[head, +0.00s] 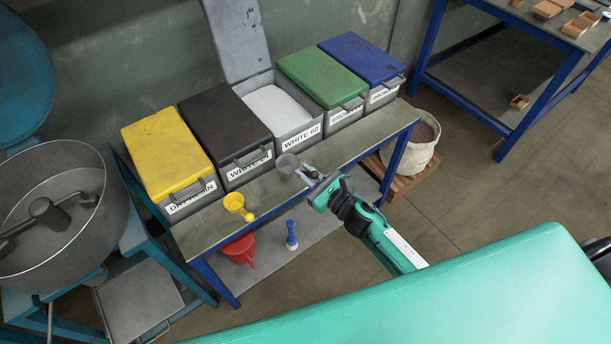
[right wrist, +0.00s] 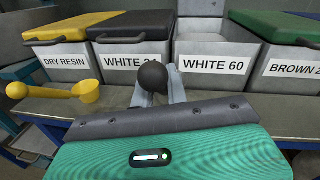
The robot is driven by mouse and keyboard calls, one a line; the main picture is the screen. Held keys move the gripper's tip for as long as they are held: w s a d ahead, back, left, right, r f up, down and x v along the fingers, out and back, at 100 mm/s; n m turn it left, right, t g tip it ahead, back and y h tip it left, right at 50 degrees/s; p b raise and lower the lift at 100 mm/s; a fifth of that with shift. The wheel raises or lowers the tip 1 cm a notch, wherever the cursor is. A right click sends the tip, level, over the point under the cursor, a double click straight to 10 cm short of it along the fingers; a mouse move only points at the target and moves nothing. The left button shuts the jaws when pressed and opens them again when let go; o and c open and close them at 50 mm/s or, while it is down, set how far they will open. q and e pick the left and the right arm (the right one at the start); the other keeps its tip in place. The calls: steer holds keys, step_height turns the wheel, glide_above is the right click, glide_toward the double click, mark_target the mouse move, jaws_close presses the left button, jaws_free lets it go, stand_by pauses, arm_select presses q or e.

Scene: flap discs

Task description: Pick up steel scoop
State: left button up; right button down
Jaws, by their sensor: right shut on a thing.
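The steel scoop (head: 287,163) is grey with a round bowl. It is at the front edge of the bench, in front of the bins marked WHITE. My right gripper (head: 311,174) is shut on its handle, with the bowl pointing away to the left. I cannot tell whether the scoop touches the bench top. My left gripper is not in view.
A yellow scoop (head: 237,205) lies on the bench (head: 205,228) to the left. The WHITE 60 bin (head: 301,137) stands open with white grit inside; the yellow (head: 165,150), black (head: 222,122), green (head: 318,75) and blue (head: 358,57) lids are closed. A white bucket (head: 421,148) stands right.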

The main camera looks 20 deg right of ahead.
step_height(320, 180, up, 18)
steer(key=p, duration=0.3)
steer(key=c, duration=2)
jaws_free()
jaws_close()
steer(key=shift+s, duration=0.1)
